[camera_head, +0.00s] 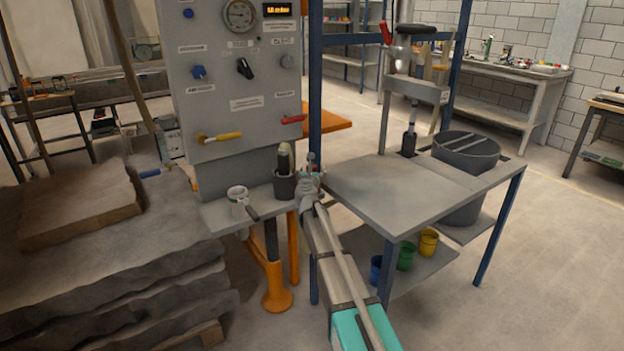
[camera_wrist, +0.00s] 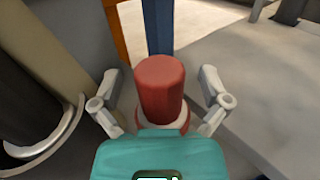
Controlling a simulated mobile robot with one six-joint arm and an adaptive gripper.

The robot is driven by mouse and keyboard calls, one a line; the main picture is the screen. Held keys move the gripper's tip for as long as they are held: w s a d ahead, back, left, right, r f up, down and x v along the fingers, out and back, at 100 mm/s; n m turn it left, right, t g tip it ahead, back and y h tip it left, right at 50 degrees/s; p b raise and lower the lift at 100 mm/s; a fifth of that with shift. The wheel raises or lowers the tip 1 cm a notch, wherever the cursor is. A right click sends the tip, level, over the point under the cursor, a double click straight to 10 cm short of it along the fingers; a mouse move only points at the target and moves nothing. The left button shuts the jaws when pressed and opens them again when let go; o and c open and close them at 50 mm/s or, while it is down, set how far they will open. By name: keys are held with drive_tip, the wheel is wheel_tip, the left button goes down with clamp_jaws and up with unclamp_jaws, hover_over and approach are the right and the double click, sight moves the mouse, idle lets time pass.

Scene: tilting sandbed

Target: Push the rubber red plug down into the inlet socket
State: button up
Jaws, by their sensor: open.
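The red plug (camera_wrist: 162,88) is a short round-ended cylinder in the middle of the wrist view. A pale ring, perhaps the inlet socket (camera_wrist: 178,119), surrounds its lower part. How deep the plug sits is hidden by my teal gripper body. My gripper (camera_wrist: 160,96) is open, with one pale finger on each side of the plug and visible gaps between. In the head view my gripper (camera_head: 310,176) is between the control panel and the grey table, and a small reddish tip, probably the plug (camera_head: 311,158), shows just beyond it.
A dark cup (camera_head: 284,187) with a grey-topped tool stands close left of my gripper, beside a white mug (camera_head: 238,203) on the panel's shelf (camera_head: 222,219). The grey table (camera_head: 375,187) lies close right. A blue post (camera_head: 315,90) rises behind.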

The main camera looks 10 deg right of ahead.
clamp_jaws()
idle(0.4)
drive_tip(key=shift+r, duration=0.1)
drive_tip(key=shift+r+p, duration=0.9)
drive_tip(key=shift+p, duration=0.1)
drive_tip(key=s+r+p, duration=1.1)
drive_tip(key=s, duration=0.3)
drive_tip(key=shift+a, duration=0.1)
